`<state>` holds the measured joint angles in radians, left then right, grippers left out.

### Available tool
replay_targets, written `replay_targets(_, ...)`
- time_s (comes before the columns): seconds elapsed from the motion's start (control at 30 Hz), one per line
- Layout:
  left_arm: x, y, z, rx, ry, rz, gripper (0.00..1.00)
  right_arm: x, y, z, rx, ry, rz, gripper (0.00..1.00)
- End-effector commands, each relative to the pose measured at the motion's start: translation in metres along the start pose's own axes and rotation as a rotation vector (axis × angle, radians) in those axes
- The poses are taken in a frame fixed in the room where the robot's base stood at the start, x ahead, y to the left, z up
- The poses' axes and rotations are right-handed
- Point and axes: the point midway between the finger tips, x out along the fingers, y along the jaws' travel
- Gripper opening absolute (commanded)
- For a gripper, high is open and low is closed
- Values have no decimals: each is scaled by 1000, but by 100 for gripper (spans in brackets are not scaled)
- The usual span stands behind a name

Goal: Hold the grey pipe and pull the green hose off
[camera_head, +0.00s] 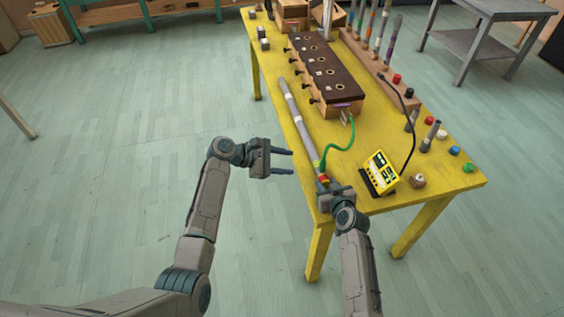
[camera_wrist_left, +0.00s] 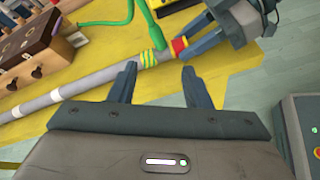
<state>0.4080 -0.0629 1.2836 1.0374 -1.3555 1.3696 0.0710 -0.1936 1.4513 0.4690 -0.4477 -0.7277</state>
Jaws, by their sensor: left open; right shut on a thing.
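The grey pipe (camera_head: 298,115) lies along the left edge of the yellow table, with white bands on it. The green hose (camera_head: 346,144) curves from near the wooden box to the pipe's near end, where green coils (camera_wrist_left: 148,58) sit beside a red and yellow collar (camera_wrist_left: 178,46). My right gripper (camera_head: 324,186) is shut on the pipe's near end by the collar; its fingers (camera_wrist_left: 207,42) hide that part. My left gripper (camera_head: 291,162) is open and empty, left of the pipe and apart from it. In the left wrist view its fingers (camera_wrist_left: 157,78) point toward the coils.
The yellow table (camera_head: 445,180) has bare room at its near right. A dark-topped wooden box (camera_head: 325,72) with side knobs stands beside the pipe. A yellow device (camera_head: 381,172) with a black cable sits right of my right gripper. Several coloured caps lie along the right edge.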

Motion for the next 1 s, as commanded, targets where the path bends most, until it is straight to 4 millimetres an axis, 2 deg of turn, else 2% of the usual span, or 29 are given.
replay_targets(0.2,-3,-1,-5,-316,-25,11,44,0,0,0,0,0,0,4)
replay_targets(0.47,0,-1,-6,-448,-38,13,44,0,0,0,0,0,0,4)
replay_targets(0.67,27,0,-4,-449,-39,12,44,0,0,0,0,0,0,4)
replay_targets(1.0,90,1,-1,-448,-38,12,44,0,0,0,0,0,0,4)
